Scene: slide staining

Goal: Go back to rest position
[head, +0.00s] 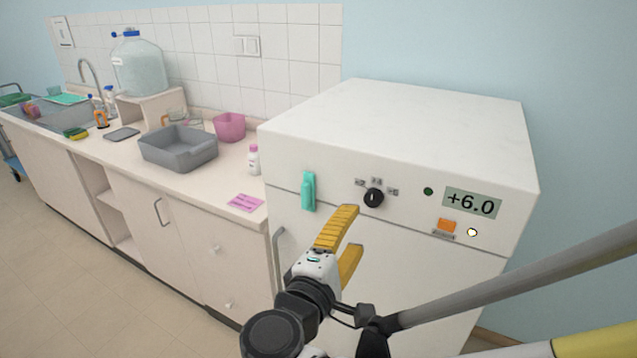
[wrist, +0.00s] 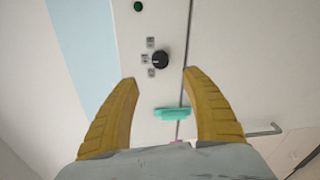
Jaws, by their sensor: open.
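My gripper (head: 350,232) has two yellow ribbed fingers. They are apart with nothing between them. It is in front of the white cabinet's (head: 400,120) front face, below and left of the black knob (head: 373,197). In the wrist view my gripper (wrist: 158,82) points at the cabinet front. The black knob (wrist: 160,60) and the teal latch (wrist: 172,113) show between and beyond the fingertips. The teal latch (head: 308,190) is upright across the seam in the head view. I cannot tell the gap between fingertips and cabinet.
A counter (head: 110,160) runs left of the cabinet. It bears a grey basin (head: 178,150), a pink container (head: 229,127), a small white bottle (head: 253,160), a pink note (head: 245,203) and a large water jug (head: 138,68).

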